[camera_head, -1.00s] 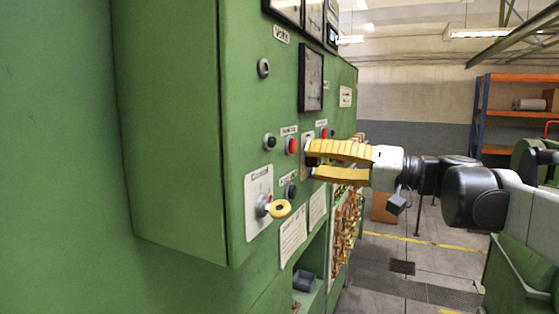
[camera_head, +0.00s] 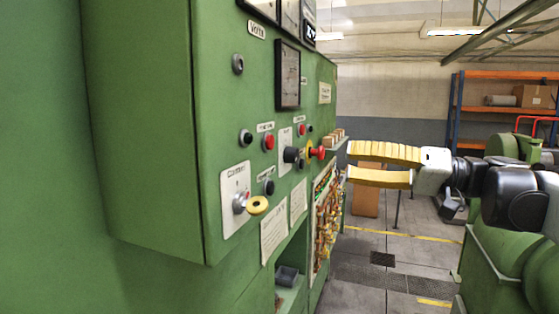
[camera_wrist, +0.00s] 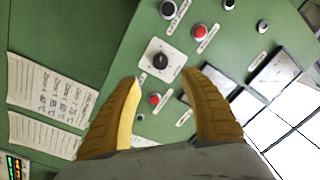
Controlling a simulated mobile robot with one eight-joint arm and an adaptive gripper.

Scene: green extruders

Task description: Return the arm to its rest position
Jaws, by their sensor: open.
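My gripper (camera_head: 350,163) has yellow ribbed fingers and a pale grey body. It is open and empty, its tips pointing left at the green control cabinet (camera_head: 150,120). In the head view a gap of floor and wall shows between the tips and the panel. In the wrist view my gripper (camera_wrist: 162,82) has its fingers spread. A black rotary knob on a white plate (camera_wrist: 162,60) shows just beyond and between the tips, apart from them. In the head view that black knob (camera_head: 291,155) is left of my gripper.
A wiring bay (camera_head: 326,215) opens low on the cabinet. An orange shelf rack (camera_head: 505,108) and green machinery (camera_head: 500,260) stand at right. The floor between is partly open.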

